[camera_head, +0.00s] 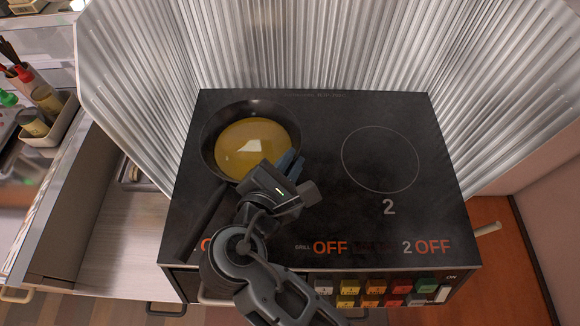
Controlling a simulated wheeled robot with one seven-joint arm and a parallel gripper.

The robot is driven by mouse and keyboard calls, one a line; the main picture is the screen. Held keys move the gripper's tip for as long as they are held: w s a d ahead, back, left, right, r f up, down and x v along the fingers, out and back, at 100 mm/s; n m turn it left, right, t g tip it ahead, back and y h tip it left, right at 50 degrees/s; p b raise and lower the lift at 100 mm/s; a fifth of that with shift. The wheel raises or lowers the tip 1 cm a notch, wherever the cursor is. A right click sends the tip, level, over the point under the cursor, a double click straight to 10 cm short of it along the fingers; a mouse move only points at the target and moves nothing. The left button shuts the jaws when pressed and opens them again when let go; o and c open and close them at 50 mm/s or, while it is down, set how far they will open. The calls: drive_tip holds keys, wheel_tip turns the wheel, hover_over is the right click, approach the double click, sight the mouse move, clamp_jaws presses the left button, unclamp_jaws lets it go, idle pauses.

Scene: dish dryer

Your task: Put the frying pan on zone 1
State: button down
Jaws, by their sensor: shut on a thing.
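The dark frying pan (208,145) is on the left part of the black cooktop (330,110), with yellow liquid (250,140) in it. Its handle (203,220) points down and left towards the front edge. No ring for zone 1 shows; the pan and my arm cover much of the left side. My gripper (290,163) is at the pan's lower right rim, its blue fingers shut on the pan. The exact contact is partly hidden by the gripper body. Whether the pan rests flat on the glass is hard to tell.
The zone 2 ring (380,160) on the right is empty. Corrugated metal guards (310,45) stand behind and beside the cooktop. Red OFF labels (330,247) line the front, above a panel of coloured buttons (375,288). A counter with bottles (45,100) is at the left.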

drive_tip(key=shift+f, duration=1.2)
drive_tip(key=c, duration=1.2)
unclamp_jaws()
drive_tip(key=shift+f, duration=0.1)
drive_tip(key=v, duration=1.2)
